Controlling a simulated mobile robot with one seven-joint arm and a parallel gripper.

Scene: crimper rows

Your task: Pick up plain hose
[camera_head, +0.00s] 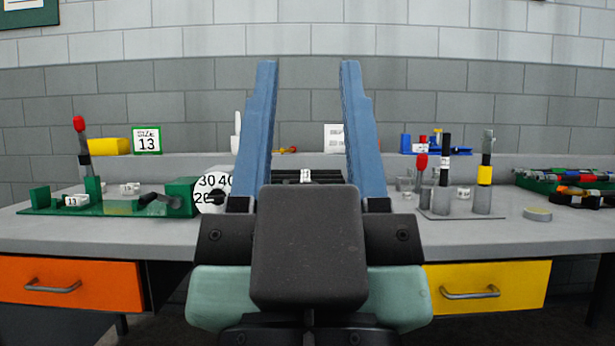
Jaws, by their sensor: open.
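My gripper (308,66) is open and empty, its two blue fingers pointing up and forward at the middle of the bench. Several upright dark pieces stand in a grey holder on the right of the bench, and I cannot tell which, if any, is the plain hose. One is a black piece with a white label (446,143). One has a yellow band (485,175) and a grey-green top. A red-topped piece (421,163) stands to their left. My gripper is left of all of them and apart from them. My gripper hides part of the bench's middle.
A green fixture (100,208) with a numbered dial (213,192) stands on the left. A green tray (545,183) of coloured pieces lies at far right.

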